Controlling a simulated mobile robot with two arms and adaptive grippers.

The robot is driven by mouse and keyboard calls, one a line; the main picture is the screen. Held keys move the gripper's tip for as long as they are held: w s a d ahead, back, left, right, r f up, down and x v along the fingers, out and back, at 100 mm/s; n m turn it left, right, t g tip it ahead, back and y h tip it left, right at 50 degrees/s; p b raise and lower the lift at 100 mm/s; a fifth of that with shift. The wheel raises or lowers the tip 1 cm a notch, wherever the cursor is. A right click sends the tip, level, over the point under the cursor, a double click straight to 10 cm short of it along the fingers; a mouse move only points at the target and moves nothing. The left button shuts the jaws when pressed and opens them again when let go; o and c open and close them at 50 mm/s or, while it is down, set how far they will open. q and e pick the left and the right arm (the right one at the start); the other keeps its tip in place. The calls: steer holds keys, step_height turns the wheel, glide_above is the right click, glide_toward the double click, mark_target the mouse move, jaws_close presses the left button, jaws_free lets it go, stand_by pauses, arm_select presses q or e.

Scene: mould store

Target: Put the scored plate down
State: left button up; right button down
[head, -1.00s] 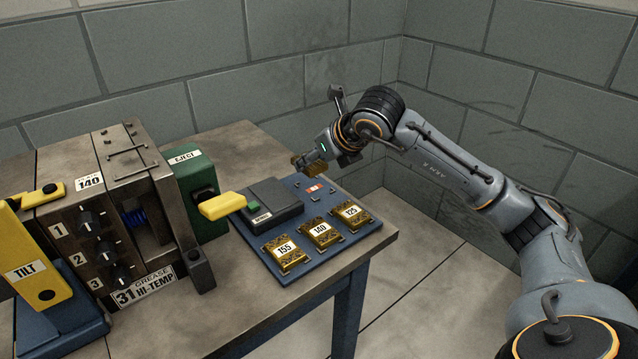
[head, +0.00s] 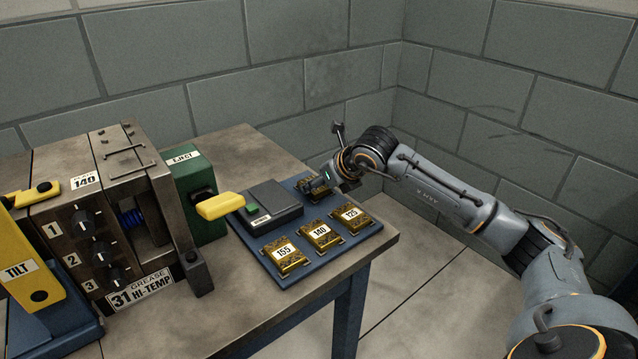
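My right gripper (head: 318,185) is low over the back part of the blue board (head: 330,258), behind the row of brass plates. The scored plate cannot be made out clearly; the fingers and the dark shape around them cover that spot. I cannot tell whether the fingers are shut on it or apart. Three brass plates lie along the board's front: 155 (head: 285,254), 140 (head: 320,235) and 125 (head: 352,217). My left gripper is not in view.
A dark box with a green button (head: 272,208) sits on the board left of my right gripper. A yellow handle (head: 220,205) sticks out from the green EJECT box (head: 190,180). The mould machine (head: 110,220) stands at left. Bare bench (head: 235,290) lies in front.

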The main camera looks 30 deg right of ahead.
steer(key=c, duration=0.7)
jaws_free()
steer(key=shift+f, duration=0.15)
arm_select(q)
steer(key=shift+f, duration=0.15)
arm_select(e)
steer(key=shift+o, duration=0.2)
steer(key=shift+r, duration=0.4)
steer(key=v, duration=1)
steer(key=shift+s+d+r, duration=0.1)
steer(key=shift+s+r, duration=0.05)
steer(key=shift+s, duration=0.2)
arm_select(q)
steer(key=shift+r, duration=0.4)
arm_select(e)
steer(key=shift+s+r, duration=0.35)
steer(key=shift+r, duration=0.05)
